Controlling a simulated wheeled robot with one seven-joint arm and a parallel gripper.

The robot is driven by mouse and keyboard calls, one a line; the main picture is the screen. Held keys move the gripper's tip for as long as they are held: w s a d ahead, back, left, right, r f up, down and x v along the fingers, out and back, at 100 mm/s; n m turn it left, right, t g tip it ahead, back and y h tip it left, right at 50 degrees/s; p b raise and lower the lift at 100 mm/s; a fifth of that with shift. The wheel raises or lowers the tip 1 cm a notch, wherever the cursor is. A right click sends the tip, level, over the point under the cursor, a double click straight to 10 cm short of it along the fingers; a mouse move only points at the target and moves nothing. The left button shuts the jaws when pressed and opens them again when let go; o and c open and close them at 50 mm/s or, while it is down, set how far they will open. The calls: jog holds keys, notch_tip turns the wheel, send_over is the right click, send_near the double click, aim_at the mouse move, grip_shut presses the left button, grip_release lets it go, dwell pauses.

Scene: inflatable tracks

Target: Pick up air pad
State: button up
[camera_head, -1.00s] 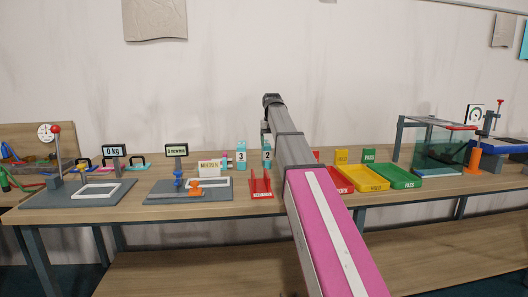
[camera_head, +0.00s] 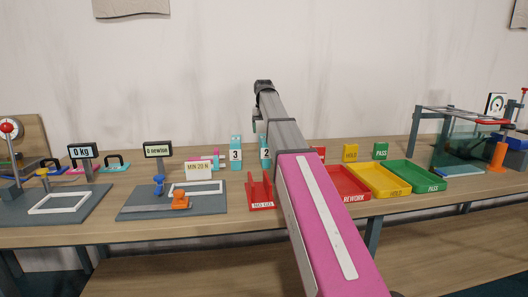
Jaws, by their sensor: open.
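No object is clearly recognisable as the air pad. Candidates are a pink and light-blue piece (camera_head: 208,161) lying behind the "MIN 20 N" sign, and a flat blue piece (camera_head: 460,172) in front of the glass tank at the right. My gripper (camera_head: 263,88) is at the far end of my raised arm, high in front of the wall and above the back of the bench. It is small and dark there, is open, and appears empty. It touches nothing on the bench. My arm hides part of the bench middle.
The bench (camera_head: 130,232) carries a newton scale (camera_head: 135,200), a kg scale (camera_head: 35,205), a red NO-GO holder (camera_head: 261,192), numbered light-blue blocks (camera_head: 236,153), and red, yellow and green trays (camera_head: 415,177). A glass tank (camera_head: 450,150) stands right. Air above the bench is mostly clear.

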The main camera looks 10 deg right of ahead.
aim_at(264, 137)
jog(key=f, duration=0.7)
jog(key=shift+s+d+f, duration=0.1)
jog(key=shift+d+f, duration=0.1)
jog(key=c, duration=1.1)
